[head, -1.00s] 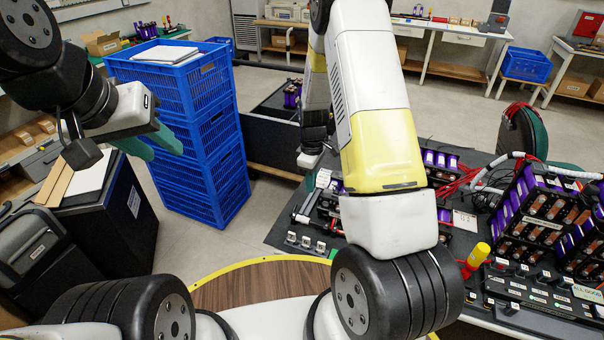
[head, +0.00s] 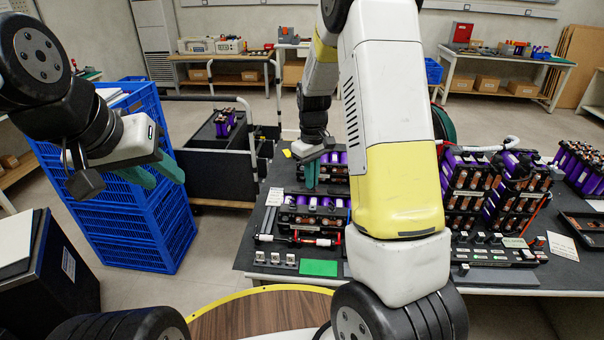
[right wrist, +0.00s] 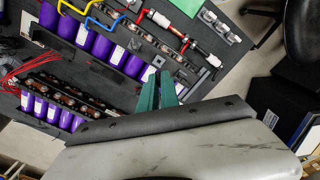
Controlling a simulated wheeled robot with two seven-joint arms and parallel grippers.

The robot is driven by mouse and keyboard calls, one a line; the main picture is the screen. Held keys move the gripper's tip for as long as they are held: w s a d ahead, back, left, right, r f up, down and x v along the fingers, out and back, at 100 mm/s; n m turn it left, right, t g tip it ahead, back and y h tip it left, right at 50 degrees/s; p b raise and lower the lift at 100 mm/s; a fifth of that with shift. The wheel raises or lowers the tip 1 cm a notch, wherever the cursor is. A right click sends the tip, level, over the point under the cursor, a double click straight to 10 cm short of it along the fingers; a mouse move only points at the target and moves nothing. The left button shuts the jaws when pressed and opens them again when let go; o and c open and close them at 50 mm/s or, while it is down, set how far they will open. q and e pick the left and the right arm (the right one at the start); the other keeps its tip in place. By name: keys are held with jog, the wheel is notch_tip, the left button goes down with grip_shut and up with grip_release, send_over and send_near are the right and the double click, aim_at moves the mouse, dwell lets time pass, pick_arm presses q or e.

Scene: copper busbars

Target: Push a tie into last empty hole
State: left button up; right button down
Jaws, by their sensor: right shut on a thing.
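My right gripper (head: 312,172) hangs over the dark bench at a row of purple-celled battery modules (head: 310,215). In the right wrist view its teal fingers (right wrist: 158,88) are close together beside the cell row (right wrist: 105,45), shut on a small pale piece (right wrist: 158,61) at their tips. The piece is mostly hidden, so I cannot tell if it is a tie. The empty hole cannot be picked out. Copper-coloured links show in black strips (right wrist: 65,92) along the modules. My left gripper (head: 158,172) is open and empty, well left of the bench, before blue crates.
Stacked blue crates (head: 130,215) stand at left. A green pad (head: 319,268) and small metal blocks (head: 275,258) lie at the bench front. Upright battery modules (head: 470,185) with copper parts and a trolley (head: 215,160) stand nearby. Red wires (right wrist: 15,75) run near the modules.

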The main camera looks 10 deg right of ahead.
aim_at(313, 209)
jog(key=shift+s+d+f, duration=0.1)
jog(key=shift+s+d, duration=0.05)
jog(key=shift+f, duration=3.15)
jog(key=shift+f, duration=0.6)
jog(key=c, duration=1.5)
grip_release()
jog(key=shift+r, duration=3.9)
